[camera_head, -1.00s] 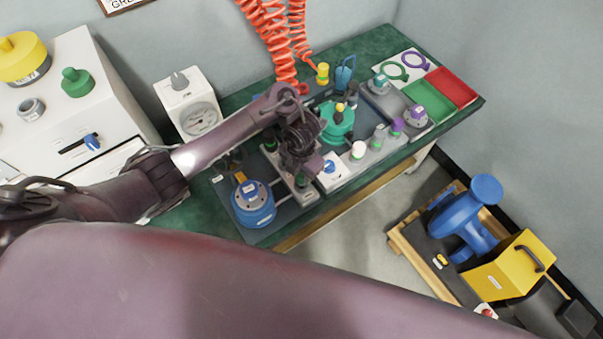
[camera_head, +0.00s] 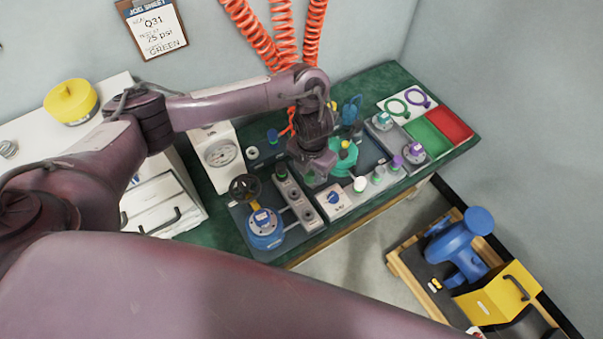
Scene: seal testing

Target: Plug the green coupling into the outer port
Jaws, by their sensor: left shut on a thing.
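My left gripper (camera_head: 316,165) reaches down over the middle of the bench, just left of the teal-green round fixture (camera_head: 343,160). It is shut on the green coupling, which is mostly hidden by the jaws; only a little green shows under them. A red coiled hose runs down behind the arm towards the gripper. A grey port block (camera_head: 297,199) with several round ports in a row lies left of and below the gripper. I cannot tell which port is the outer one. The coupling's contact with anything below is hidden. My right gripper is not in view.
Green (camera_head: 425,134) and red (camera_head: 450,124) trays lie at the right. Red coiled hoses (camera_head: 283,35) hang behind.

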